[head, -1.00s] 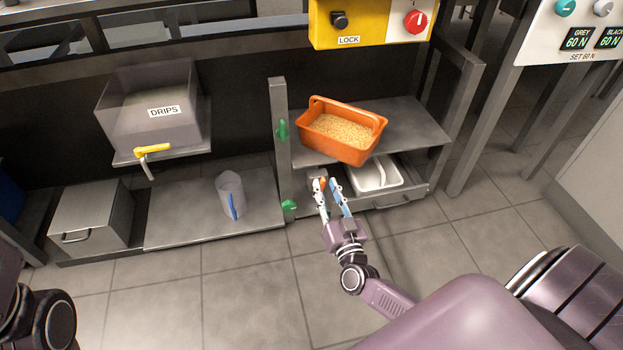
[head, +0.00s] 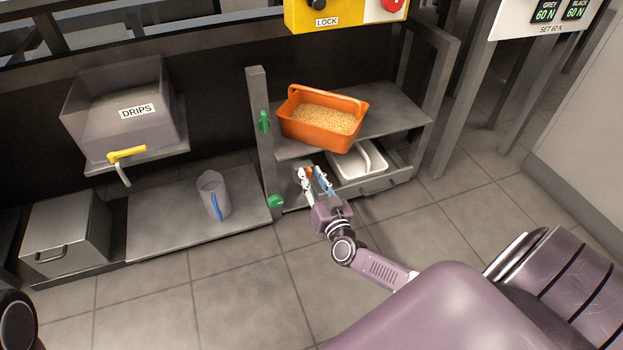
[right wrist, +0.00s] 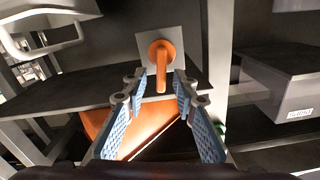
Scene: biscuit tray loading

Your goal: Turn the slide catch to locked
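The slide catch (right wrist: 163,65) is an orange knob with a straight handle on a square grey plate, in the right wrist view. In the head view only a small orange bit of it (head: 309,171) shows at my fingertips. My right gripper (right wrist: 157,90) is open, its blue-padded fingers on either side of the handle's line. The handle's end points into the gap between the fingertips, and I cannot tell whether they touch it. In the head view the right gripper (head: 313,180) is at the left end of the low shelf. My left gripper is out of view.
An orange crate of crumbs (head: 345,141) stands on the shelf above, with a white tray (head: 345,172) in a drawer below. A post with green handles (head: 264,122) stands left of the gripper. A jug (head: 207,183) and drips bin (head: 85,135) are further left. The floor in front is clear.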

